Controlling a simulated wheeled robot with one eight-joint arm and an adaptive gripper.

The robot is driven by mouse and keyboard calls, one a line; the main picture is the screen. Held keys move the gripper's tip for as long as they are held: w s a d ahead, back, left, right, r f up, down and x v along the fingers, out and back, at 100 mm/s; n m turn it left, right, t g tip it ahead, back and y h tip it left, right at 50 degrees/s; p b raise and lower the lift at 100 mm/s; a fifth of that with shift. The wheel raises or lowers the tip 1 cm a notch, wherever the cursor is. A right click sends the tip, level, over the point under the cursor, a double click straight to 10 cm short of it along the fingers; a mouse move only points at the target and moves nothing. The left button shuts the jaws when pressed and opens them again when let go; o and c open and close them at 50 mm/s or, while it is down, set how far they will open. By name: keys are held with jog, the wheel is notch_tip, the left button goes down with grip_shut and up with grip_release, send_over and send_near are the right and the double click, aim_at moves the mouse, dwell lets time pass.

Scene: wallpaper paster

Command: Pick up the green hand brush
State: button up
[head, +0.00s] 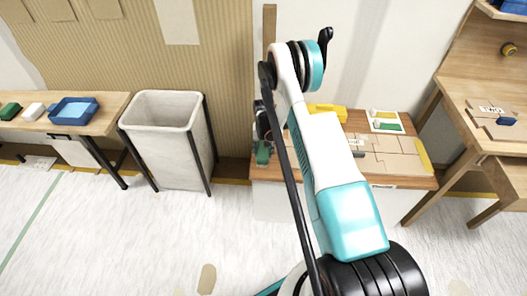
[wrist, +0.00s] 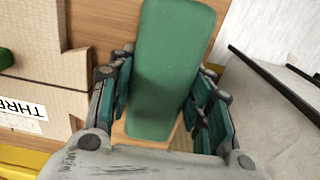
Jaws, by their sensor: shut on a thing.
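The green hand brush (wrist: 175,65) is a long smooth green block in the wrist view, lying lengthwise between the two fingers of my gripper (wrist: 166,85). The fingers are shut on its sides. I cannot tell whether the brush still touches the bench.
Flat cardboard (head: 393,155) and a small tray with green and yellow pieces (head: 387,121) lie on the bench. A pale bin (head: 168,150) stands to its left. A left table (head: 108,112) holds a blue tray (head: 73,119). A wooden desk (head: 455,95) stands right.

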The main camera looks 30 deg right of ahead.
notch_tip(320, 180, up, 20)
jog(key=p, duration=0.6)
jog(key=shift+p, duration=0.3)
jog(key=shift+f, duration=0.1)
jog(key=o, duration=0.6)
jog(key=c, duration=0.4)
jog(key=shift+c, duration=0.2)
